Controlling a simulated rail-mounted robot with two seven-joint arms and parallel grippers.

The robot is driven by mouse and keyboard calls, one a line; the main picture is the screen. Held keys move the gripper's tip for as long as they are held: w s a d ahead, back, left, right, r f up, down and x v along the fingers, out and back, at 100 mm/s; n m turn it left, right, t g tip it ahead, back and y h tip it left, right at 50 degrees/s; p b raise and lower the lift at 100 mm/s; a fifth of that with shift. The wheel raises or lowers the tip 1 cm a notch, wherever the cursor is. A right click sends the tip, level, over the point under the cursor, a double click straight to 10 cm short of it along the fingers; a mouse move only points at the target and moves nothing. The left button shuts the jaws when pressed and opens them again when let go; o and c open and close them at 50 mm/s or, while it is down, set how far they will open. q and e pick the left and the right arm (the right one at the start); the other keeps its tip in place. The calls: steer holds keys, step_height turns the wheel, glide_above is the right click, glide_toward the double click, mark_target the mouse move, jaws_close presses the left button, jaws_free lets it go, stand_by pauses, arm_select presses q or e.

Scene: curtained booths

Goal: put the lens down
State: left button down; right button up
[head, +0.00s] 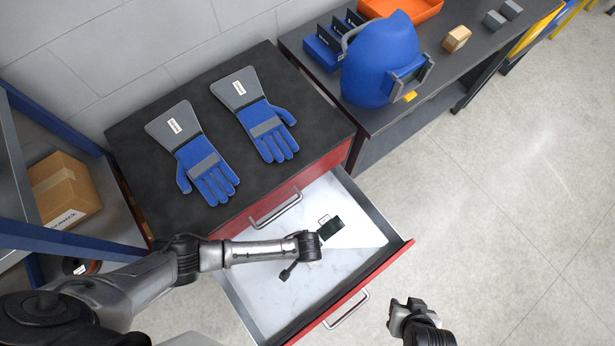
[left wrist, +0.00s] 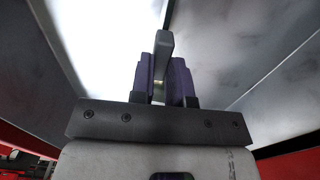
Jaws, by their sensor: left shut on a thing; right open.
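The dark green rectangular lens (head: 331,229) is over the inside of the open drawer (head: 388,254). My left gripper (head: 318,238) reaches over the drawer and is shut on the lens. In the left wrist view, the lens shows nearly edge-on as a narrow grey strip (left wrist: 164,48) between the purple fingers of my left gripper (left wrist: 163,82). I cannot tell whether the lens touches the drawer floor. My right gripper (head: 408,312) is open and empty, to the right of the drawer, above the floor.
Two blue-and-grey gloves (head: 206,164) (head: 263,125) lie on the black cabinet top (head: 140,130). A blue welding helmet (head: 378,62) stands on the workbench (head: 440,75) behind. A cardboard box (head: 62,190) sits on the left shelf. The pale drawer floor has free room.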

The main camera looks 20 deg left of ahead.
arm_select(q)
steer(key=shift+f, duration=0.15)
steer(key=c, duration=1.1)
jaws_free()
step_height(320, 180, up, 12)
steer(key=p, duration=0.3)
steer(key=shift+r, duration=0.2)
